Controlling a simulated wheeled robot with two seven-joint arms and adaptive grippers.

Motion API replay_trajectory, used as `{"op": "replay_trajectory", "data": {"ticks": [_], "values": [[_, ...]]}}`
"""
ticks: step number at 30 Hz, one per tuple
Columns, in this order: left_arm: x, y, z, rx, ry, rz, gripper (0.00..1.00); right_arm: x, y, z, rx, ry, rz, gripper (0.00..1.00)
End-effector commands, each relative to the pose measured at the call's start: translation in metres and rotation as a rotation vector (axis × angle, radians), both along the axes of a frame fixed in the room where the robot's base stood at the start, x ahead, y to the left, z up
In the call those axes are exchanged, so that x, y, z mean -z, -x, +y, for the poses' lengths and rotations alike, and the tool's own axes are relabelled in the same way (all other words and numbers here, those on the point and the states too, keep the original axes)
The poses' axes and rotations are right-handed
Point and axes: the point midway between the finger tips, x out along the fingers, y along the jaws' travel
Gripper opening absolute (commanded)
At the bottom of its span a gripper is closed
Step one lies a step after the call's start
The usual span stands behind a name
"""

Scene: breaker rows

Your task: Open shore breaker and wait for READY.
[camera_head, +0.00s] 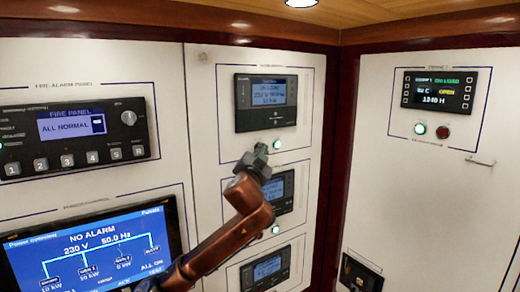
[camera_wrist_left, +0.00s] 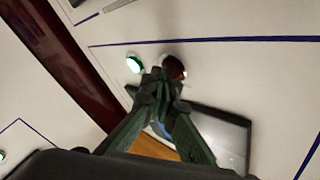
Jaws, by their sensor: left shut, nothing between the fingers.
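My left gripper (camera_head: 258,160) is shut and empty, below the top display unit (camera_head: 266,102) in the middle column. A lit green button (camera_head: 277,143) sits just beside its fingertips. In the left wrist view, the fingertips (camera_wrist_left: 161,84) overlap the lower edge of a dark red button (camera_wrist_left: 173,67), and the lit green button (camera_wrist_left: 134,63) is to its left. I cannot tell whether the tips touch the red button. The head view hides that button. The top display shows lines with "230 V" and "50.0 Hz"; its label is too blurred to read. My right gripper is not in view.
Two more display units (camera_head: 287,192) (camera_head: 265,270) sit below, partly behind my arm. The right wall has a display (camera_head: 439,91) reading "ON LOAD" and "OPEN", with green (camera_head: 420,128) and red (camera_head: 443,132) buttons. The fire panel (camera_head: 72,138) reads "ALL NORMAL"; the blue screen (camera_head: 95,250) reads "NO ALARM".

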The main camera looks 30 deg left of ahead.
Motion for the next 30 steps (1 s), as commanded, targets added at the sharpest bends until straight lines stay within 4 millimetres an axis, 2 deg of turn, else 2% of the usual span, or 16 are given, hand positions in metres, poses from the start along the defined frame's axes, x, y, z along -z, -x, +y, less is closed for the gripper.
{"op": "replay_trajectory", "data": {"ticks": [16, 30], "values": [[0.000, -0.001, 0.003, -0.001, 0.000, 0.001, 0.00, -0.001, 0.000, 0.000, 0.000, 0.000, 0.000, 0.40], [0.000, 0.005, -0.013, 0.000, 0.000, 0.000, 0.00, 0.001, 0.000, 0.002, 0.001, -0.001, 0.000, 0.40]]}}
